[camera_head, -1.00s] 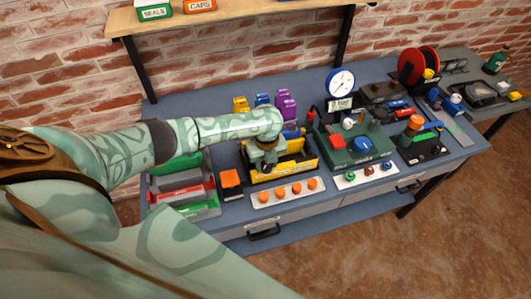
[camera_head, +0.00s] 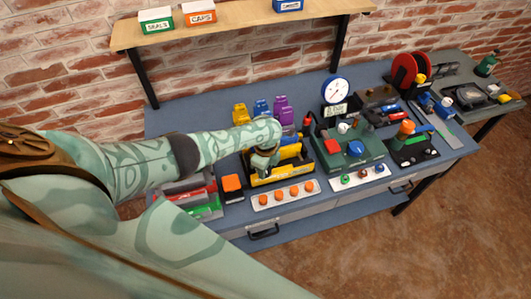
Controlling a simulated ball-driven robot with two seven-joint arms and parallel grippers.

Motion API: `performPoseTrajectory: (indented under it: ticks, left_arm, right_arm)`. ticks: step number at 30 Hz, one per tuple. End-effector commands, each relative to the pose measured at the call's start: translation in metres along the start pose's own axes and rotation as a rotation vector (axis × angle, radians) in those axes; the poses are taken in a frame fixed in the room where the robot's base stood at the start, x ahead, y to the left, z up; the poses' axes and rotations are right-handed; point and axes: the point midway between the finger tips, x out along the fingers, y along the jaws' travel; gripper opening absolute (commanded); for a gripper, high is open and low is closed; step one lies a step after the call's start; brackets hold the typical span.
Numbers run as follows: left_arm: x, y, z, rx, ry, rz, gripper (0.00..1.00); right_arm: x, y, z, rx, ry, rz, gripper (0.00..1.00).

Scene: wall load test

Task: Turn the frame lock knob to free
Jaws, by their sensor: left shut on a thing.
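My left gripper (camera_head: 263,168) is at the left part of the yellow frame fixture (camera_head: 297,171) on the bench, pointing down into it. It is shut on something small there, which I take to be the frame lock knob. The knob itself is hidden behind my gripper and wrist, so its turn position does not show. My right gripper is not in view.
In front of the fixture is a white strip (camera_head: 269,202) with orange caps. An orange-topped block (camera_head: 232,183) stands left of it. A green unit with a blue knob (camera_head: 356,147) and a gauge (camera_head: 336,91) stand to the right. A shelf (camera_head: 240,22) hangs above.

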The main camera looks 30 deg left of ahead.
Motion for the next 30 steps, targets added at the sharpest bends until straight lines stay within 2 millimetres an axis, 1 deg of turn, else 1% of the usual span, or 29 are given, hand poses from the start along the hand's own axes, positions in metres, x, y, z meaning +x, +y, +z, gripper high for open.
performPoseTrajectory:
  ticks: [7,17,18,19,20,27,30]
  left_arm:
    - [-0.0001,-0.0002,0.0002,-0.032,0.0,-0.001,0.15]
    - [-0.0001,-0.0003,0.0002,-0.033,0.0,-0.001,0.15]
    - [-0.0001,-0.0003,0.0002,-0.033,0.0,-0.001,0.46]
    - [-0.0001,-0.0003,0.0002,-0.033,0.0,-0.001,0.54]
    - [-0.0001,-0.0003,0.0002,-0.032,0.0,-0.001,0.59]
    - [-0.0003,-0.0003,0.0001,-0.031,0.0,-0.001,0.59]
    - [-0.0052,-0.0003,0.0001,-0.03,0.0,-0.001,0.59]
  right_arm:
    - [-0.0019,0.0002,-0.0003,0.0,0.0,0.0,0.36]
    - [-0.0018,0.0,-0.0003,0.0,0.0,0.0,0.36]
    - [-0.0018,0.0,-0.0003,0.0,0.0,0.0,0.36]
    - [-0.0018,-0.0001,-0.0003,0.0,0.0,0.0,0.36]
    - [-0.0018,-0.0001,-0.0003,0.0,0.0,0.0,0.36]
    - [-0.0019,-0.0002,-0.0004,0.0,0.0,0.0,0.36]
    - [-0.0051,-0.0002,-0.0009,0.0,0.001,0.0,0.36]
